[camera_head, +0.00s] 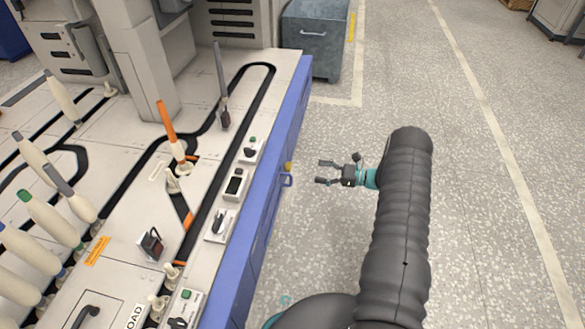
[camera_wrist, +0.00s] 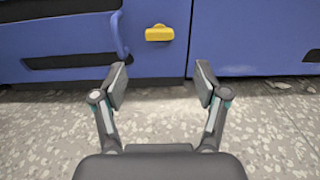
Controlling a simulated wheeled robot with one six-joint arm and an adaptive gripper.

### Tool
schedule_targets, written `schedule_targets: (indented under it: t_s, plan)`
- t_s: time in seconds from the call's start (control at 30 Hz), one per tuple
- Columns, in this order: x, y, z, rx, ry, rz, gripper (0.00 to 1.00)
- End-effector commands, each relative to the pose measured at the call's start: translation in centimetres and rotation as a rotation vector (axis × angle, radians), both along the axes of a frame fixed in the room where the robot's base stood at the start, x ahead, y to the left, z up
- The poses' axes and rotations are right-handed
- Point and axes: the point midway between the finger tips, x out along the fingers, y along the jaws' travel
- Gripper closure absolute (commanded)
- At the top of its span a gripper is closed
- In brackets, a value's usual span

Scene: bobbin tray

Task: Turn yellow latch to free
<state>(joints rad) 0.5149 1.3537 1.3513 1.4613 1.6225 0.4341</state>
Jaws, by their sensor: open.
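The yellow latch (camera_wrist: 160,33) sits on the blue front panel of the machine, in the upper middle of the wrist view. Its long side lies level there. In the head view it is a small yellow spot (camera_head: 288,167) on the blue side. My gripper (camera_head: 322,172) is open and empty, to the right of the latch and apart from it. In the wrist view both fingers (camera_wrist: 160,83) stand spread below the latch, with clear space between them.
A blue handle (camera_wrist: 119,35) stands out just left of the latch; it also shows in the head view (camera_head: 286,181). The machine top (camera_head: 130,205) carries bobbins and switches. A grey bin (camera_head: 314,40) stands behind. The speckled floor on the right is clear.

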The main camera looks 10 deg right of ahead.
Motion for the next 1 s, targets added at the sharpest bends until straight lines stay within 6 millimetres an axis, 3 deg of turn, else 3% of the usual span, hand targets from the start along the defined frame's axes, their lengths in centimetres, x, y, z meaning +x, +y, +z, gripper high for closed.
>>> schedule_targets:
  t_s: [0.3, 0.5, 0.7, 1.0]
  plan:
    - [2.3, 5.7, 0.0, 0.0, 0.0, 0.005, 0.27]
    - [3.4, 8.4, 0.0, -0.001, -0.001, 0.003, 0.27]
    - [4.0, 9.8, 0.0, 0.0, -0.001, 0.001, 0.27]
    - [4.1, 10.0, 0.0, 0.0, -0.001, 0.001, 0.27]
